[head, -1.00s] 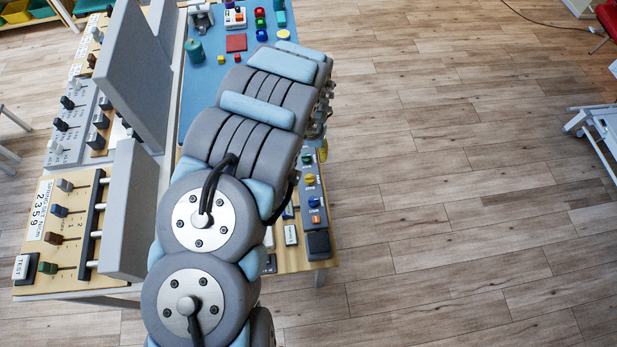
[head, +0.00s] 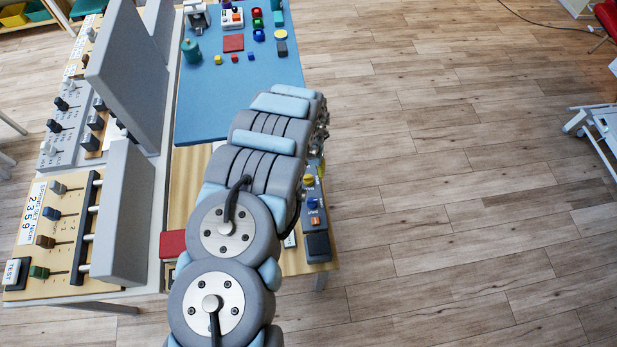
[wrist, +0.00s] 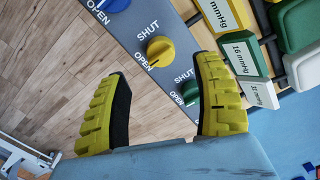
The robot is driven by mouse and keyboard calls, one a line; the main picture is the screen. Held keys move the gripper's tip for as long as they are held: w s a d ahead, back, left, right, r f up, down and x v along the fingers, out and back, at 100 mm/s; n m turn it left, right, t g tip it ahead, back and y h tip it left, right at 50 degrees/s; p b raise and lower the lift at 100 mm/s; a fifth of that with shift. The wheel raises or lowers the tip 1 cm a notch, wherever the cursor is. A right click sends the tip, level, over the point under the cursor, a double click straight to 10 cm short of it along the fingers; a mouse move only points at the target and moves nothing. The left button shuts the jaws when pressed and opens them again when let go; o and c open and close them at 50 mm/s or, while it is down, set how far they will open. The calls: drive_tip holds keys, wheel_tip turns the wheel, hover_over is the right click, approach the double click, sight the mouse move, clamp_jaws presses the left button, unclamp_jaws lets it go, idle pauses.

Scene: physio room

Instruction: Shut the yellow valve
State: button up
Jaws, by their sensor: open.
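The yellow valve (wrist: 160,51) is a round knob on a grey panel in the wrist view, between a SHUT label and an OPEN label. Its exact pointer direction is hard to tell. It also shows in the head view (head: 308,179), just right of my arm. My gripper (wrist: 163,67) is open and empty, its two yellow-ribbed fingers spread to either side of the knob in the picture. No contact with the knob shows. In the head view the gripper is hidden behind my arm.
A blue valve (wrist: 113,4) and a green valve (wrist: 190,92) flank the yellow one on the panel. Blocks marked in mmHg (wrist: 246,53) lie close to the right finger. Grey upright boards (head: 125,215) stand left of my arm. The floor at right is open.

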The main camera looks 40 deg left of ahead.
sight(309, 177)
drive_tip(key=shift+f, duration=3.2)
clamp_jaws()
